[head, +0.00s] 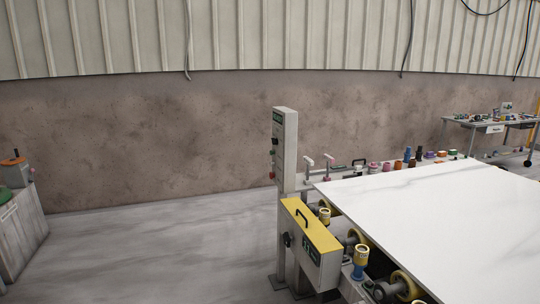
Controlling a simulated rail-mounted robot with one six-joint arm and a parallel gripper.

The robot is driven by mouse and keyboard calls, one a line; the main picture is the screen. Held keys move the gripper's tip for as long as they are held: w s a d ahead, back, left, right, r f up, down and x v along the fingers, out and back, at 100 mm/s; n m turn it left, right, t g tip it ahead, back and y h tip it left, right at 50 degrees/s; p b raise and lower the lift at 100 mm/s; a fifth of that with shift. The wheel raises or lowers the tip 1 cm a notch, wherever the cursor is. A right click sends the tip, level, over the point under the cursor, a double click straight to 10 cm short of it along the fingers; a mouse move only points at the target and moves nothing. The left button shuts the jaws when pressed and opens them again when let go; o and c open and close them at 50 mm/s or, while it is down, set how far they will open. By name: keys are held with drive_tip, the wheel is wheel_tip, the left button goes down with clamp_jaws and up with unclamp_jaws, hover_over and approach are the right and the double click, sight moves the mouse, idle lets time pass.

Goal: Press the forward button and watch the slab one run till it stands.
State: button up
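The white slab (430,215) with faint grey veins lies flat on a roller conveyor at the right. Its near left edge sits by yellow-ended rollers (400,288). A grey control post (287,150) stands at the slab's far left corner. Its narrow left face carries a green label, dark knobs or buttons (274,141) and a red button (272,175). They are seen edge-on, so I cannot tell which is the forward button. My gripper is not in view.
A yellow-topped box (311,232) with a black handle and side knob stands in front of the post. Several small coloured items (408,155) line the slab's far edge. A cart (490,122) stands back right, a grey cabinet (22,228) at left. The floor between is clear.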

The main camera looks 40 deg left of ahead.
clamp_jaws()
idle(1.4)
